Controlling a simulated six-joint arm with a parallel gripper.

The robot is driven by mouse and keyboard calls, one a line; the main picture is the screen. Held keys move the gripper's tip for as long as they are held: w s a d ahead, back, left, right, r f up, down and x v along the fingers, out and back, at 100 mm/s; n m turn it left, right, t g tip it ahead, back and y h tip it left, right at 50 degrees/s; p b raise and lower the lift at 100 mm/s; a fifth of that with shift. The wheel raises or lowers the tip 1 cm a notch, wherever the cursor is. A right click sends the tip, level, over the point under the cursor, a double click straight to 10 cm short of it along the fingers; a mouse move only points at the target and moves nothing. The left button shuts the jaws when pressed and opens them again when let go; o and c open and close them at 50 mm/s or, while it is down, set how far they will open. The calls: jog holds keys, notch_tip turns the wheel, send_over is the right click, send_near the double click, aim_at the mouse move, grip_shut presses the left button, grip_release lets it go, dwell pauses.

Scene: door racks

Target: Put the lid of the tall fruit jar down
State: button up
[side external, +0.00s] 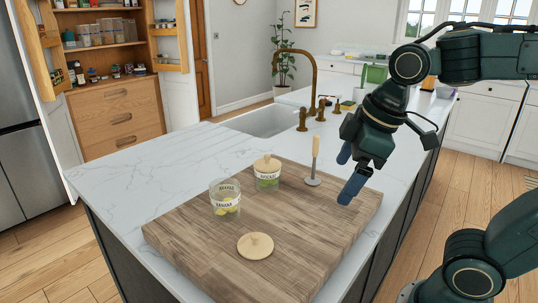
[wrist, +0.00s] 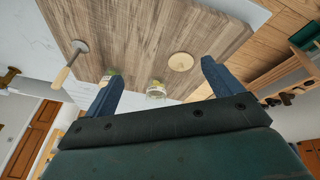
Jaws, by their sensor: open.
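The round wooden lid (side external: 256,246) lies flat, knob up, on the front part of the wooden board (side external: 200,258); the wrist view shows it too (wrist: 181,62). The glass jar labelled BANANA (side external: 225,200) stands open behind it with yellow pieces inside, and it also shows in the wrist view (wrist: 156,91). A second jar, labelled AVOCADO (side external: 267,173), stands behind with its wooden lid on; my finger partly hides it in the wrist view (wrist: 113,75). My gripper (side external: 347,172) is open and empty, above the board's right side, apart from both jars and the lid.
A tool with a wooden handle (side external: 315,148) and a flat metal end stands on the board, left of my gripper. The sink (side external: 268,121) and brass tap (side external: 277,75) are behind. The board's right front and the marble counter (side external: 130,165) at left are clear.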

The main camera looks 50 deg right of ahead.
jog(key=shift+s+d+f+m+t, duration=0.25)
jog(key=shift+s+d+f+m, duration=0.05)
jog(key=shift+s+m, duration=0.65)
jog(key=shift+s+d+f+m+t, duration=0.3)
jog(key=shift+s+m, duration=0.5)
jog(key=shift+m, duration=0.25)
jog(key=shift+s+d+f+m+t, duration=0.25)
jog(key=shift+s+d+m, duration=0.05)
jog(key=shift+s+m, duration=0.65)
